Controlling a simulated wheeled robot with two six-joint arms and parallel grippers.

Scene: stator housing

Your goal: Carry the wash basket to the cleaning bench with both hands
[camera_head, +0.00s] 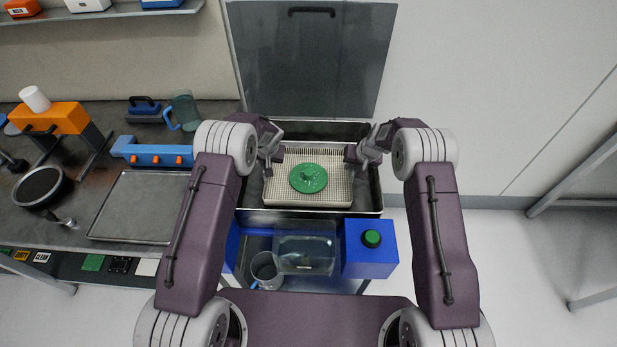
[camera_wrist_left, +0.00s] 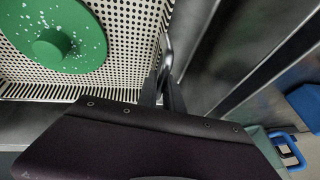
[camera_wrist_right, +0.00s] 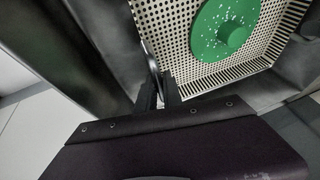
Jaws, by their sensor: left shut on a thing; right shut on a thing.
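The wash basket (camera_head: 335,192) is a cream perforated tray with a green round part (camera_head: 308,178) speckled white lying in it. It is inside the open metal tank of a washer (camera_head: 375,190). My left gripper (camera_head: 268,160) is shut on the basket's left handle, and my right gripper (camera_head: 356,158) is shut on its right handle. The basket's perforated floor also shows in the left wrist view (camera_wrist_left: 125,45) and the right wrist view (camera_wrist_right: 180,45). Dark finger tips meet at the handle in both wrist views. Whether the basket touches the tank floor cannot be told.
The washer's lid (camera_head: 310,70) stands open behind. A blue box with a green button (camera_head: 371,239) and a clear container (camera_head: 305,250) are at its front. The bench (camera_head: 90,215) at left holds an empty metal tray (camera_head: 140,207), a blue rack (camera_head: 150,152), an orange device (camera_head: 50,118) and a jug (camera_head: 184,110).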

